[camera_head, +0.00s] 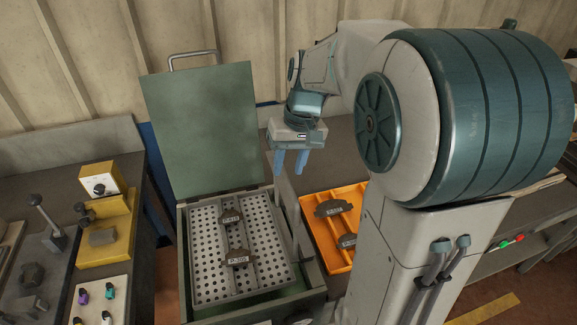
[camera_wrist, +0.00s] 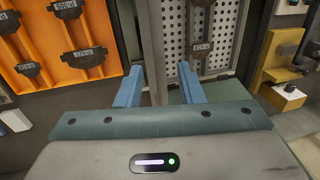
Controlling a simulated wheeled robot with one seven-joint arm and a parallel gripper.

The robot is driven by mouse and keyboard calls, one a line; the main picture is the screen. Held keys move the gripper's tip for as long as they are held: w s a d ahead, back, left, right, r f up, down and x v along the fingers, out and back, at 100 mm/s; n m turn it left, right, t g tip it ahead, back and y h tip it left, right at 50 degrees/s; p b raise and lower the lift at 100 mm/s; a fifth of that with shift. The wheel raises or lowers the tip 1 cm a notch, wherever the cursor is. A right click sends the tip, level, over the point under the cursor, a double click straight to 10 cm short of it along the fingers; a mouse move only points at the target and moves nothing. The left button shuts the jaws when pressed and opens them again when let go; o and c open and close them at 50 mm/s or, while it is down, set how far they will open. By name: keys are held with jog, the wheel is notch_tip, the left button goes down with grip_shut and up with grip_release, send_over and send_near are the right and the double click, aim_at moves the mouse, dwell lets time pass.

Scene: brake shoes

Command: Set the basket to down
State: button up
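The basket (camera_head: 207,275) is a perforated grey metal tray inside a green box with its lid open. Two dark labelled brake shoes, one farther back (camera_head: 230,218) and one nearer (camera_head: 238,258), lie in it. It sits around the box's rim level; its exact height is hard to tell. In the wrist view the basket (camera_wrist: 173,35) is beyond my fingers, with one shoe (camera_wrist: 199,48) showing. My gripper (camera_head: 290,163) is open, its blue fingers pointing down near the box's right side. In the wrist view a grey upright part (camera_wrist: 154,50) shows between the fingers (camera_wrist: 160,87); I cannot tell if they touch it.
The green lid (camera_head: 203,125) stands upright behind the basket. An orange tray (camera_head: 318,230) with brake shoes is right of the box. A yellow device (camera_head: 106,225) and a white board with small coloured parts (camera_head: 98,300) are on the left bench.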

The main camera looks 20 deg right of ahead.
jog(key=shift+a+f, duration=0.15)
jog(key=shift+f, duration=0.7)
grip_shut()
notch_tip(320, 180, down, 15)
jog(key=b, duration=1.1)
jog(key=shift+f, duration=0.15)
jog(key=shift+s+f+b, duration=0.1)
jog(key=shift+b, duration=0.2)
jog(key=shift+f, duration=0.1)
jog(key=shift+c, duration=1.4)
grip_release()
jog(key=shift+o, duration=1.4)
